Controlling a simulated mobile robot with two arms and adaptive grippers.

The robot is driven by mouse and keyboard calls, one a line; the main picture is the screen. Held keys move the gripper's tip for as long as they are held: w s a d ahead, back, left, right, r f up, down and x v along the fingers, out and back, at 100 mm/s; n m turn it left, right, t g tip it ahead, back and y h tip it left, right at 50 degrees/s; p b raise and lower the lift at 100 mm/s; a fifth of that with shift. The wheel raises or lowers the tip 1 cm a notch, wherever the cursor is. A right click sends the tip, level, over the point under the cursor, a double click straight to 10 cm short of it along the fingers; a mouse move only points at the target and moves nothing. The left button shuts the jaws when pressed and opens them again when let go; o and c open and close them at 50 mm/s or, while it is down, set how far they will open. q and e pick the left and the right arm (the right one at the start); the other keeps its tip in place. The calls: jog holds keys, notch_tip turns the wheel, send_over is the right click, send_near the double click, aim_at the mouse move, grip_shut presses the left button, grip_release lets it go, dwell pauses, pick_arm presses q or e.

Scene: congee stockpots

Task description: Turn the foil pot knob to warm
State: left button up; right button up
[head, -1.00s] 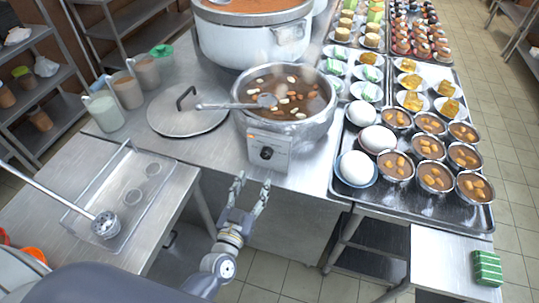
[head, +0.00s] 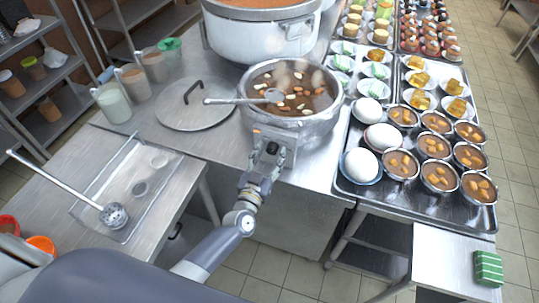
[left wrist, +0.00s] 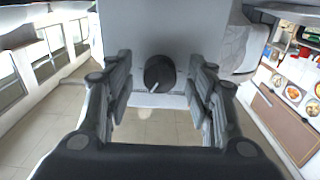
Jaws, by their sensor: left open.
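The foil pot (head: 309,128), wrapped in crinkled silver foil, holds brown soup with red and white pieces. Its pale control box (head: 287,137) faces me at the counter's front edge. The dark round knob (head: 271,148) on that box is partly hidden by my left gripper (head: 267,158). The fingers are apart from the knob's sides. My right gripper is out of view.
A ladle (head: 240,100) rests across the foil pot. A pot lid (head: 194,106) lies to its left. A tray (head: 356,190) with eggs and soup bowls stands close on the right. A larger white pot (head: 255,38) stands behind.

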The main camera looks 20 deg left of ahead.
pick_arm(q)
jog(key=c, duration=1.1)
jog(key=shift+o, duration=0.2)
jog(key=shift+n, duration=0.3)
jog(key=shift+f+n+b, duration=0.1)
jog(key=shift+n+b, duration=0.2)
jog(key=shift+n, duration=0.6)
jog(key=n, duration=0.3)
jog(key=shift+d+n+b, duration=0.1)
jog(key=shift+n+b, duration=0.2)
jog(key=shift+b, duration=0.1)
jog(key=n+b, duration=0.1)
jog(key=n, duration=0.2)
jog(key=shift+n, duration=1.3)
jog(key=shift+b, duration=0.3)
jog(key=o, duration=1.1)
jog(key=shift+c, duration=0.2)
